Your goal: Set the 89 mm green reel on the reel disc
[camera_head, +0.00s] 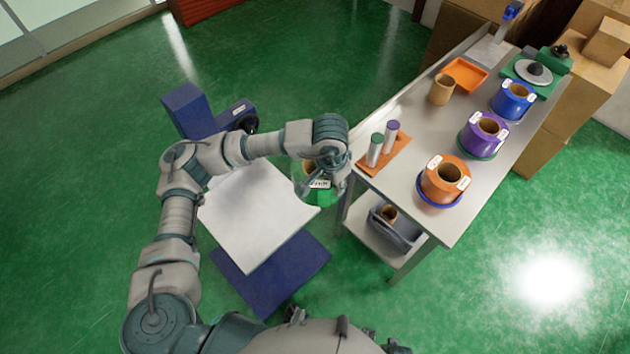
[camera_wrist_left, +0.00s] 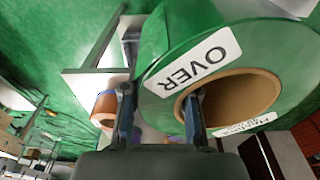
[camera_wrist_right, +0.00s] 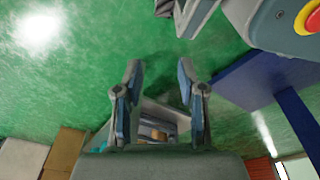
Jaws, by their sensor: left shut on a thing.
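The green reel (camera_head: 318,196) hangs in my left gripper (camera_head: 325,172) beside the near left corner of the table, clear of the tabletop. In the left wrist view the reel (camera_wrist_left: 165,50) shows a brown core and a label reading "OVER". My left gripper (camera_wrist_left: 160,112) is shut on the reel's wall, one finger inside the core and one outside. A pale grey disc with a dark knob (camera_head: 533,71) sits on a green base at the table's far end; it looks like the reel disc. My right gripper (camera_wrist_right: 160,95) is open and empty.
The table (camera_head: 415,215) carries an orange reel (camera_head: 440,182), a purple reel (camera_head: 476,138), a blue reel (camera_head: 510,100), a brown core (camera_head: 441,90), an orange tray (camera_head: 465,73) and two upright tubes (camera_head: 376,150). A grey bin (camera_head: 398,232) stands on the lower shelf. Cardboard boxes stand behind.

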